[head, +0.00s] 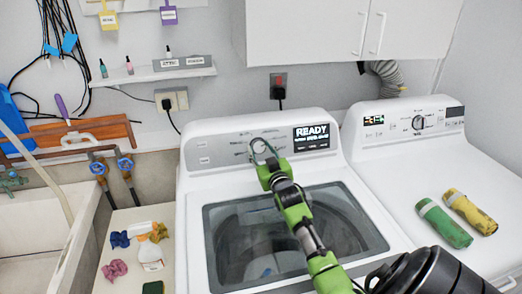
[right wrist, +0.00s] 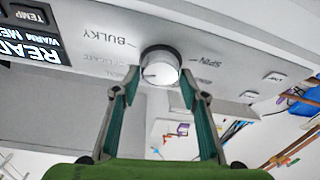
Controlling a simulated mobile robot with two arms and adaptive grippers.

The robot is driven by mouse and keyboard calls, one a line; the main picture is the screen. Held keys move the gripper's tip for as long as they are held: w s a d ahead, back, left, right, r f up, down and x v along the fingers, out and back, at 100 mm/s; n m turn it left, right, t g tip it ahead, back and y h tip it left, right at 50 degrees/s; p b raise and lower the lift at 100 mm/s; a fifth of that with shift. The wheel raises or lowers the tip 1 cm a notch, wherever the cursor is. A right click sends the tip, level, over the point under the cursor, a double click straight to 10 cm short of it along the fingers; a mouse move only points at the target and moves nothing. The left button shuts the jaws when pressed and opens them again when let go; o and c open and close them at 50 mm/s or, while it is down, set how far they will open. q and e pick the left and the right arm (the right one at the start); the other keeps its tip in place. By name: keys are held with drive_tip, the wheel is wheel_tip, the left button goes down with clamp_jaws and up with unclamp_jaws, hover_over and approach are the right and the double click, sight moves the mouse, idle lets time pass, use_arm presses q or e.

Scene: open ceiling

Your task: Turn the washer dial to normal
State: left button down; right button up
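The washer dial (head: 259,146) is a round silver-white knob on the back panel of the white washer (head: 192,230). In the right wrist view the dial (right wrist: 160,66) shows up close, with a small dark mark on its face. Labels around it include BULKY and SPIN; I cannot read a "normal" label. My right gripper (head: 264,154) is at the dial in the head view. In the right wrist view its teal fingers (right wrist: 158,74) are spread, one on each side of the dial's lower edge, with slight gaps visible. My left gripper is not in view.
The washer's display (head: 311,137) reads READY. A dryer (head: 385,170) stands to the right, with green (head: 443,223) and yellow (head: 470,211) rolls on top. A narrow shelf (head: 170,74) with small bottles is on the wall. A sink (head: 30,235) stands at the left.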

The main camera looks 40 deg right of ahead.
drive_tip(key=c, duration=0.4)
drive_tip(key=n+y+p, duration=0.1)
drive_tip(key=n+y, duration=0.1)
drive_tip(key=n, duration=0.3)
drive_tip(key=shift+d+r+p, duration=0.1)
drive_tip(key=shift+p, duration=0.25)
drive_tip(key=n+y+p, duration=0.2)
drive_tip(key=n, duration=0.3)
drive_tip(key=shift+n, duration=0.4)
